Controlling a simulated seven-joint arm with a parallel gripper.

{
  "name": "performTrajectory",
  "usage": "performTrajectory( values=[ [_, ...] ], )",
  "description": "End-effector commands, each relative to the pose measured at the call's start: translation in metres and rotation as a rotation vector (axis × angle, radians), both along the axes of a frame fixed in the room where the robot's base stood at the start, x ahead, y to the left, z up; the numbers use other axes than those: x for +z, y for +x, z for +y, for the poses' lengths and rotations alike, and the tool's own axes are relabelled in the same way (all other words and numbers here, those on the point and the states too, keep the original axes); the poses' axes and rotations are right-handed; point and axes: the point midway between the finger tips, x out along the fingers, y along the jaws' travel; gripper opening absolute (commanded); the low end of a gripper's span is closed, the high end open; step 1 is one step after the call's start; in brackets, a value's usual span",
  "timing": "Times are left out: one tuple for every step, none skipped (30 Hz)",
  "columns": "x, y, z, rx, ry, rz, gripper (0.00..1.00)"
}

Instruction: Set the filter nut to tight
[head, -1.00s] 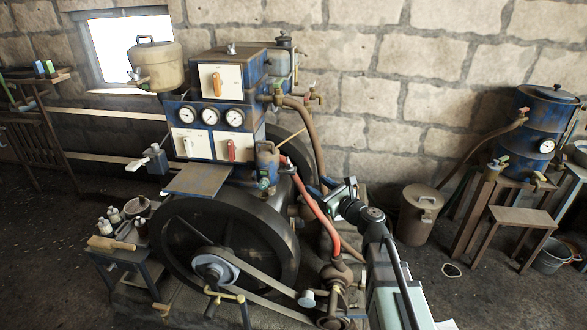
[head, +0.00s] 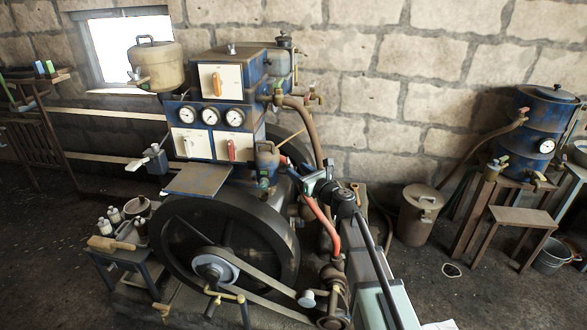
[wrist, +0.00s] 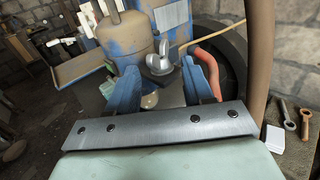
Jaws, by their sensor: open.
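A grey metal nut with upright lobes (wrist: 160,62), which looks like the filter nut, shows in the wrist view beside a worn blue canister (wrist: 128,42). My gripper (wrist: 165,78) has its two blue fingers spread, with the nut seen between and just beyond their tips. I cannot tell whether the fingers touch it. In the head view my gripper (head: 302,178) is just right of the small blue canister (head: 267,160), above the big wheel. The nut is not clear there, and its tightness setting cannot be read.
A red hose (head: 324,222) runs close beside my gripper. A brown pipe (wrist: 262,60) stands at the right of the wrist view. Wrenches (wrist: 288,116) lie on a ledge beyond it. The large flywheel (head: 275,250) and its belt are below.

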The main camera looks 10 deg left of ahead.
Motion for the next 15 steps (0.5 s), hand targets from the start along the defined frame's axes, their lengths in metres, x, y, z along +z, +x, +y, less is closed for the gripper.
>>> performTrajectory(
  values=[
    [0.0,0.007,0.007,0.001,0.0,0.0,0.51],
    [0.0,0.01,0.009,0.001,0.0,0.0,0.51],
    [0.0,0.013,0.013,0.001,0.0,0.0,0.51],
    [0.0,0.014,0.015,0.002,0.0,0.0,0.51],
    [0.0,0.016,0.017,0.002,0.0,0.0,0.51],
    [0.0,0.018,0.019,0.002,0.0,0.0,0.51],
    [0.0,0.019,0.021,0.002,0.0,0.0,0.51],
    [0.0,0.02,0.022,0.001,0.0,0.0,0.51],
    [0.0,0.021,0.023,0.001,0.0,0.0,0.51],
    [0.0,0.021,0.024,0.001,0.0,0.0,0.51],
    [0.0,0.022,0.024,0.0,0.0,0.0,0.51],
    [0.0,0.022,0.025,0.0,0.0,0.0,0.51],
    [0.0,0.022,0.025,0.0,0.0,0.0,0.51],
    [0.0,0.022,0.025,0.0,0.0,0.0,0.51],
    [0.0,0.022,0.025,0.0,0.0,0.0,0.51]
  ],
)
